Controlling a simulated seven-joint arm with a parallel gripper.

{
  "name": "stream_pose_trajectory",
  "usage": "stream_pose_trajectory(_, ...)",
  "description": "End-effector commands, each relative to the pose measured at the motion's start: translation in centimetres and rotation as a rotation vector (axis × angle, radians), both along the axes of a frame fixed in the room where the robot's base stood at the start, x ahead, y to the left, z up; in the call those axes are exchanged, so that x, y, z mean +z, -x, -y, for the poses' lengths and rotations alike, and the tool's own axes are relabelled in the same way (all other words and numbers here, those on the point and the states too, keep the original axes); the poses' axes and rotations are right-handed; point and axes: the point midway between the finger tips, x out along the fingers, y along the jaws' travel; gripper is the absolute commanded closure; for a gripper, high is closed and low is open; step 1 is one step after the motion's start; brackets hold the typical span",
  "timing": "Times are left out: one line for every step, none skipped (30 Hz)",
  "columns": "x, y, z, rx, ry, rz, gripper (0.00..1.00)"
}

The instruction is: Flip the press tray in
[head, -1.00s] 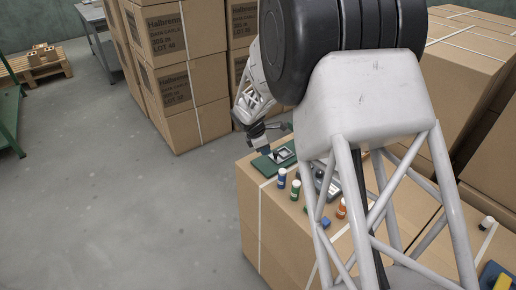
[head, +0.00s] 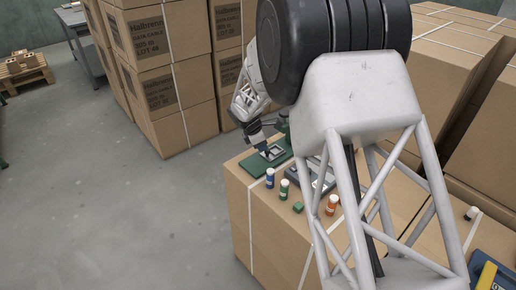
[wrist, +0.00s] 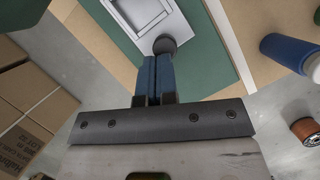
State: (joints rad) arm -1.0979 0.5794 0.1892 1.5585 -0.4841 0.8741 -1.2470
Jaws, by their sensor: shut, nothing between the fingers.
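The press tray (head: 271,153) is a pale grey square frame lying on a dark green base plate (head: 255,165) on a cardboard box. The tray also shows at the top of the wrist view (wrist: 122,14), partly cut off by the frame edge. A dark round knob (wrist: 165,43) sits at its near corner. My gripper (head: 260,144) is above the tray's left side. In the wrist view its blue fingers (wrist: 156,62) are together and empty, with their tips right beside the knob. I cannot tell whether they touch it.
A blue bottle (head: 270,178), a green bottle (head: 284,189), a green cube (head: 298,207) and an orange bottle (head: 332,204) stand on the box near the base plate. A green upright part (head: 284,124) is behind the tray. Stacked cartons (head: 170,90) stand behind; open floor lies left.

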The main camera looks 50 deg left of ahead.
Motion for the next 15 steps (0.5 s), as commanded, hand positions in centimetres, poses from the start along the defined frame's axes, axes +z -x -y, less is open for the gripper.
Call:
stream_pose_trajectory(-0.06, 0.05, 0.01, 0.001, 0.001, -0.001, 1.0)
stream_pose_trajectory(-0.05, 0.05, 0.01, 0.001, 0.001, -0.001, 1.0)
stream_pose_trajectory(-0.06, 0.06, 0.0, 0.001, 0.001, -0.001, 1.0)
stream_pose_trajectory(-0.06, 0.06, 0.0, 0.001, 0.001, -0.001, 1.0)
stream_pose_trajectory(-0.06, 0.06, 0.0, 0.001, 0.001, -0.001, 1.0)
stream_pose_trajectory(-0.05, 0.06, 0.0, 0.001, 0.001, -0.001, 1.0)
stream_pose_trajectory(-0.06, 0.07, 0.0, 0.001, 0.001, -0.001, 1.0)
stream_pose_trajectory(-0.05, 0.09, -0.01, 0.001, 0.001, -0.001, 1.0)
stream_pose_trajectory(-0.06, 0.14, -0.04, 0.001, 0.001, -0.001, 1.0)
stream_pose_trajectory(-0.05, 0.19, -0.06, 0.001, 0.001, -0.001, 1.0)
stream_pose_trajectory(-0.05, 0.26, -0.1, 0.001, 0.0, 0.0, 1.0)
stream_pose_trajectory(-0.03, 0.39, -0.18, 0.001, 0.0, 0.0, 1.0)
stream_pose_trajectory(-0.02, 0.52, -0.24, 0.002, 0.001, 0.0, 1.0)
stream_pose_trajectory(-0.01, 0.67, -0.33, 0.002, 0.001, 0.0, 1.0)
stream_pose_trajectory(0.02, 0.91, -0.46, 0.002, 0.001, 0.0, 1.0)
